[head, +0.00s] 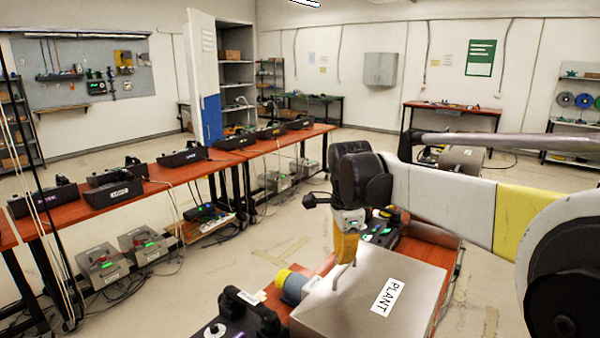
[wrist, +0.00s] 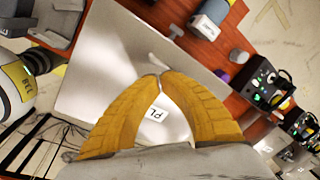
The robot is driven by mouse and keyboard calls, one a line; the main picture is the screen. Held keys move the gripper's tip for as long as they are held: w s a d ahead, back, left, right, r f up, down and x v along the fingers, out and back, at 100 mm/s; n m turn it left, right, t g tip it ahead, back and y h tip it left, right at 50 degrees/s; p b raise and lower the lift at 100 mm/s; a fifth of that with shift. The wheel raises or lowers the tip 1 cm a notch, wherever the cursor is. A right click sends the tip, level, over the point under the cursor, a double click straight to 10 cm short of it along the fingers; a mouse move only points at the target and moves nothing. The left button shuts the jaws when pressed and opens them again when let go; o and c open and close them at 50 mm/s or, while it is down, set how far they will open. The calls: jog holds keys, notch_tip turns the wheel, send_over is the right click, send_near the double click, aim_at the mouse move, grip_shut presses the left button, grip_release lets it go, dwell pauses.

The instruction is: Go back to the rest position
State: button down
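My gripper (head: 343,272) has yellow fingers and is over the silver box labelled PLANT (head: 350,312), pointing down. In the wrist view, the two fingertips (wrist: 159,74) come together with nothing clearly seen between them. The silver box (wrist: 105,62) lies behind the fingers in that view, and part of its white label shows between them. I cannot tell how far the tips are above the box top.
A black phone (head: 245,315) and a blue-grey cylinder (head: 294,286) stand left of the silver box. Black devices (head: 383,230) stand behind it. A long row of red-topped tables (head: 150,178) with phones runs along the left. Open floor (head: 270,245) lies between.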

jog(key=s+d+n+t, duration=0.1)
jog(key=s+d+n, duration=0.15)
jog(key=s, duration=0.25)
jog(key=s+d+r+n+t, duration=0.1)
jog(key=s+d+n, duration=0.15)
jog(key=s, duration=0.25)
jog(key=s+d+n+t, duration=0.1)
jog(key=s+n, duration=0.3)
jog(key=s, duration=0.1)
jog(key=s+d+f+n+t, duration=0.1)
jog(key=s+f+n, duration=0.2)
jog(key=s, duration=0.2)
jog(key=s+d+f+n+t+b, duration=0.1)
jog(key=s+d+f+n, duration=0.1)
jog(key=s, duration=0.4)
jog(key=shift+f+n, duration=0.85)
jog(key=shift+n, duration=0.25)
